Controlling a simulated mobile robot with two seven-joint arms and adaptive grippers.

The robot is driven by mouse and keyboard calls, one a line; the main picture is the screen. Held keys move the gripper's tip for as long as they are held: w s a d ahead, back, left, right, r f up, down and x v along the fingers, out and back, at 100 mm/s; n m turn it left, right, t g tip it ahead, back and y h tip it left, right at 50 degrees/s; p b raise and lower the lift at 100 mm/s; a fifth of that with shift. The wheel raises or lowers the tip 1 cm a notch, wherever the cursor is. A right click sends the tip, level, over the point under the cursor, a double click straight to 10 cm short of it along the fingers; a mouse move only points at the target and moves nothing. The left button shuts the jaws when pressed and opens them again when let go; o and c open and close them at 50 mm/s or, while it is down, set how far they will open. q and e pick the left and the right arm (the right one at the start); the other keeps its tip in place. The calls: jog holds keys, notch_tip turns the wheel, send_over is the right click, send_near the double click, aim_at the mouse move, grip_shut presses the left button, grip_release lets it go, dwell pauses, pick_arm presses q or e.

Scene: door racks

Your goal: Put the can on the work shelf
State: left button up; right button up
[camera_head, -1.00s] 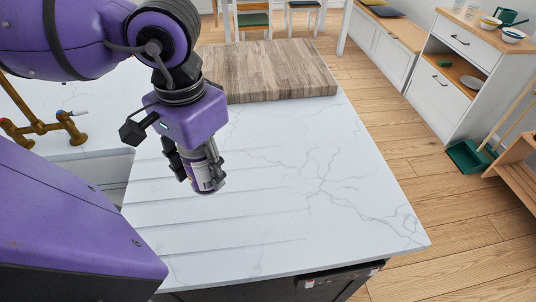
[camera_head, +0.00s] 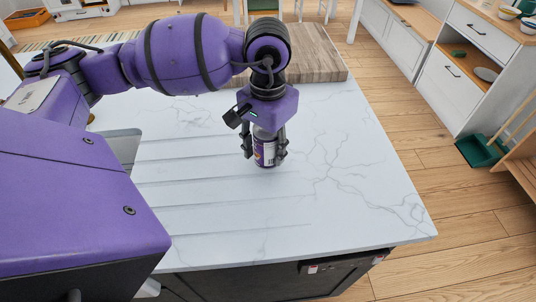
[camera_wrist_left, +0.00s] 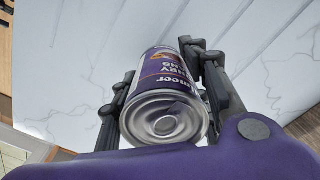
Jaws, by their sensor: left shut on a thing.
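The can (camera_head: 265,152) is purple and white with a metal end, and is upright in the head view. My left gripper (camera_head: 264,148) is shut on it, one finger on each side, over the white marble counter. I cannot tell whether the can's base touches the counter. In the left wrist view the can (camera_wrist_left: 168,100) sits between the fingers of my left gripper (camera_wrist_left: 165,98), its metal lid facing the camera. My right gripper is not in view. I cannot tell which surface is the work shelf.
The white marble counter (camera_head: 330,200) is clear in front and to the right. A wooden board (camera_head: 312,55) lies at its back. A sink (camera_head: 122,148) is at the left, partly hidden by my arm. A white cabinet (camera_head: 455,70) and green dustpan (camera_head: 480,150) stand across the wooden floor.

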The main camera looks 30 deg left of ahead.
aim_at(268, 157)
pick_arm(q)
jog(key=shift+w+f, duration=0.1)
jog(key=shift+f, duration=1.55)
jog(key=shift+f, duration=0.15)
jog(key=o, duration=0.9)
jog(key=shift+f, duration=0.1)
jog(key=o, duration=0.5)
